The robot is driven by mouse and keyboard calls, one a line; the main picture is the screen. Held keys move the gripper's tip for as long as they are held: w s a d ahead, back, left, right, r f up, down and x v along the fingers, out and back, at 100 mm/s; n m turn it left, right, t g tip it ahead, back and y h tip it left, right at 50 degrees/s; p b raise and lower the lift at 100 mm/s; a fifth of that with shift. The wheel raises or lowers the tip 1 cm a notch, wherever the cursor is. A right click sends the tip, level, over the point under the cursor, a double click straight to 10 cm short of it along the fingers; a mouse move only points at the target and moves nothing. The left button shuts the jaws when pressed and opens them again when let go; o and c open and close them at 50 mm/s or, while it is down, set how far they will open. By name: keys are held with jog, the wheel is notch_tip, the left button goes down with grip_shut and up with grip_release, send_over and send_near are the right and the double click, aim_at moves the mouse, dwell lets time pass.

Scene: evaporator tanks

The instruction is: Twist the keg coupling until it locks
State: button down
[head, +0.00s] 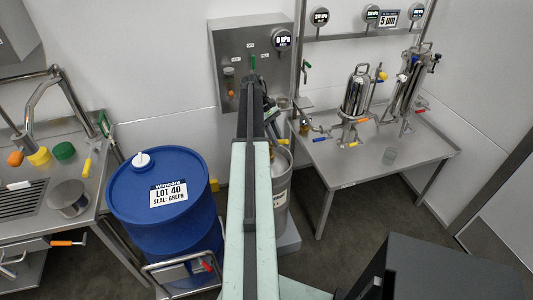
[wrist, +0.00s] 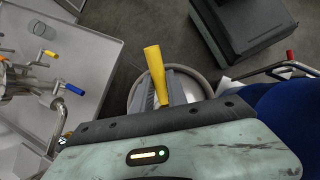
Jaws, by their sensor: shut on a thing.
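The keg coupling's yellow handle (wrist: 155,72) sticks out over the keg top, pointing up the wrist picture. My gripper (head: 270,116) is at the keg top, shut on the coupling. I cannot tell from these views whether the coupling is locked.
A blue drum (head: 165,215) stands close left of the keg. A steel table (head: 345,170) with filter housings is to the right, with a glass beaker (head: 390,155). A grey wall panel (head: 225,50) with a gauge is behind. A dark box (head: 430,270) stands front right.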

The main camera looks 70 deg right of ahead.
jog(key=shift+w+a+m+y, duration=0.1)
jog(key=shift+a+m+y, duration=0.25)
jog(key=shift+m, duration=0.45)
jog(key=shift+w+a+m+t+y, duration=0.25)
jog(key=shift+m+t+y, duration=0.15)
jog(key=shift+m, duration=0.4)
jog(key=c, duration=1.2)
grip_release()
jog(key=shift+c, duration=0.2)
jog(key=p+v, duration=0.6)
jog(key=v, duration=0.1)
jog(key=shift+r+p, duration=0.3)
jog(key=shift+p, duration=0.05)
jog(key=shift+w+f, duration=0.1)
jog(key=shift+w, duration=0.05)
